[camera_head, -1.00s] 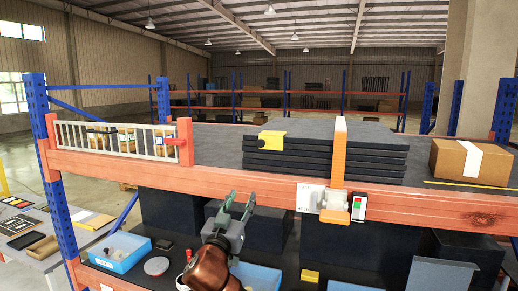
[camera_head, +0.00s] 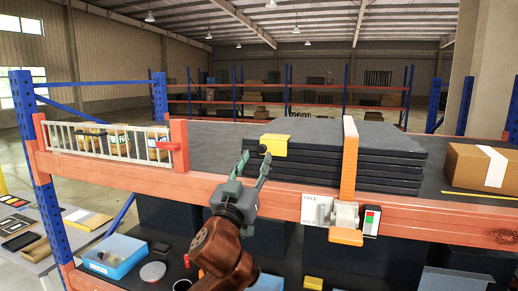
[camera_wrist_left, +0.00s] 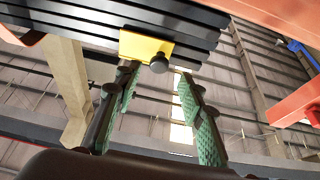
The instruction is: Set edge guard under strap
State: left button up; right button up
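The yellow edge guard (camera_head: 274,145) sits on the upper front edge of a stack of dark sheets (camera_head: 330,164), left of the orange strap (camera_head: 350,160). It has a dark round knob on its front, and also shows in the left wrist view (camera_wrist_left: 140,46). The strap runs over the stack and down its front to a ratchet (camera_head: 345,216) on the orange beam. The guard and strap are apart. My left gripper (camera_head: 254,161) is open and empty, just in front of the guard, with its fingertips near the knob. My right gripper is not in view.
A cardboard box (camera_head: 482,167) stands right of the stack. A small white fence (camera_head: 105,142) stands at the shelf's left end. The orange beam (camera_head: 283,202) runs along the shelf front. A red and green indicator (camera_head: 371,220) is beside the ratchet. A blue bin (camera_head: 116,258) is below.

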aim_at(261, 150)
pick_arm(q)
jog(key=p+x, duration=0.1)
jog(key=x, duration=0.3)
jog(key=shift+d+f, duration=0.1)
jog(key=shift+d, duration=0.05)
jog(key=shift+w, duration=0.3)
jog(key=shift+c, duration=0.3)
jog(key=c, duration=0.3)
grip_shut()
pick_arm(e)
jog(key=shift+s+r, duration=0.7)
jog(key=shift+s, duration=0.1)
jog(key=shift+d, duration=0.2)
